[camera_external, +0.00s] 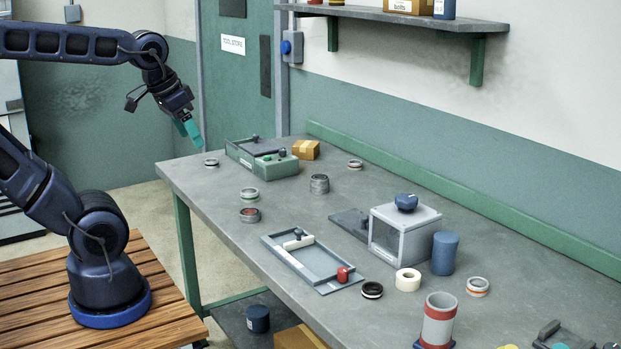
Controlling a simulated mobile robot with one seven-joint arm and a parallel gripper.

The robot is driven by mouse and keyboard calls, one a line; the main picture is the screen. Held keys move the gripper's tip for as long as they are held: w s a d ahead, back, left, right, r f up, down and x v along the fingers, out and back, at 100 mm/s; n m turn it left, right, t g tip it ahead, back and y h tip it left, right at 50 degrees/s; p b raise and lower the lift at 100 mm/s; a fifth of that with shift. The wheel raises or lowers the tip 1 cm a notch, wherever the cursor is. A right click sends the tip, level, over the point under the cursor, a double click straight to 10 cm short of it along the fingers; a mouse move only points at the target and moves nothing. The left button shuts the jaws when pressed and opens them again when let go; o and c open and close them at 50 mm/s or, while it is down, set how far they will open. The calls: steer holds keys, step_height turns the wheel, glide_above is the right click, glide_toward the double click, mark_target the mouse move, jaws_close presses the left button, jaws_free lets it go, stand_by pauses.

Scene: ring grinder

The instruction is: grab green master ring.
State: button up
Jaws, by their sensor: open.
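Several small metal rings lie on the grey workbench (330,222). One ring (249,194) near the bench's left edge seems to have a greenish band; it is too small to be sure that it is the green master ring. Another ring (211,162) lies at the far left corner, its band colour unclear. My gripper (195,141), with teal fingers, is open and empty. It hangs above the far left corner, pointing down and tilted, apart from the rings.
A reddish ring (249,214) lies close to the greenish one. A green box (262,160) with knobs stands right of my gripper. A flat tray (312,263), a grey cabinet (405,236) and a blue cylinder (445,254) stand further along. The shelf (400,17) overhangs the back.

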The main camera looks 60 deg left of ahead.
steer(key=shift+w, duration=0.1)
steer(key=w+a+f+n+g, duration=0.1)
steer(key=w+a+f+n, duration=0.1)
steer(key=w+a+n, duration=0.55)
steer(key=w+a+f+n+g, duration=0.1)
steer(key=w+a+f+n, duration=0.2)
steer(key=w, duration=0.7)
steer(key=w+a+f+n+g, duration=0.1)
steer(key=w+a+f+n, duration=0.1)
steer(key=a+f, duration=0.3)
steer(key=w+a+f+n, duration=0.3)
steer(key=a+f, duration=0.3)
steer(key=f, duration=0.2)
steer(key=w+a+f+n+g, duration=0.1)
steer(key=w+a+f+n, duration=0.2)
steer(key=a+f, duration=0.3)
steer(key=shift+w+f+g, duration=0.3)
steer(key=shift+w+f, duration=0.35)
steer(key=shift+w, duration=0.25)
steer(key=shift+w+a+f, duration=0.1)
steer(key=shift+w+f, duration=0.05)
steer(key=shift+f, duration=1.15)
steer(key=shift+w+a+f, duration=0.1)
steer(key=shift+w+f, duration=0.05)
steer(key=shift+f, duration=1.1)
steer(key=shift+c, duration=0.5)
